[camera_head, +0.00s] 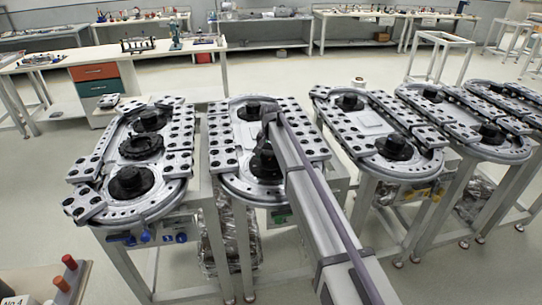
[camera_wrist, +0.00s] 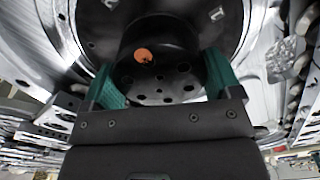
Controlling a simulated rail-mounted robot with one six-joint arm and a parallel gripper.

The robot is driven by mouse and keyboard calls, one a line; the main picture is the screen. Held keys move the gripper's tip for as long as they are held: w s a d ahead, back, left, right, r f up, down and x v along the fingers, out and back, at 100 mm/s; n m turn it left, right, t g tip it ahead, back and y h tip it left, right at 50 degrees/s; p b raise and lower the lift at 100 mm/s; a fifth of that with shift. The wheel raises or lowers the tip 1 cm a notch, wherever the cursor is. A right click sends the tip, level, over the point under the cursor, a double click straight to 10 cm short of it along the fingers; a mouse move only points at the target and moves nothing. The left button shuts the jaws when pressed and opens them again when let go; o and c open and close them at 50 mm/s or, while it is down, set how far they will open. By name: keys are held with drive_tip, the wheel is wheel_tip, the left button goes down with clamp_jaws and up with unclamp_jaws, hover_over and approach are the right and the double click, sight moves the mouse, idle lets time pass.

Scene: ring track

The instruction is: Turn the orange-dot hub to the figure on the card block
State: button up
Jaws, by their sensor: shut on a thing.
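The orange-dot hub (camera_wrist: 165,58) is a black round hub with several dark holes in its face and an orange dot (camera_wrist: 143,55) at its upper left in the wrist view. My gripper (camera_wrist: 168,82) has its green fingers on the left and right sides of the hub and is shut on it. In the head view my gripper (camera_head: 268,140) is at the near part of the second ring track, over a black hub (camera_head: 264,165) that my arm partly hides.
The second ring track (camera_head: 222,145) has grey plates with dark holes around it. Another ring track (camera_head: 90,165) stands to its left and more (camera_head: 335,110) to its right, with floor gaps between. A workbench (camera_head: 150,50) with drawers stands behind.

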drive_tip(key=n, duration=0.4)
drive_tip(key=shift+n, duration=0.3)
drive_tip(key=n, duration=0.5)
drive_tip(key=shift+a, duration=0.1)
drive_tip(key=n, duration=1.5)
drive_tip(key=shift+s+n, duration=0.1)
drive_tip(key=shift+n, duration=0.3)
drive_tip(key=n, duration=0.4)
drive_tip(key=shift+n, duration=0.3)
drive_tip(key=n, duration=0.4)
drive_tip(key=shift+n, duration=2.8)
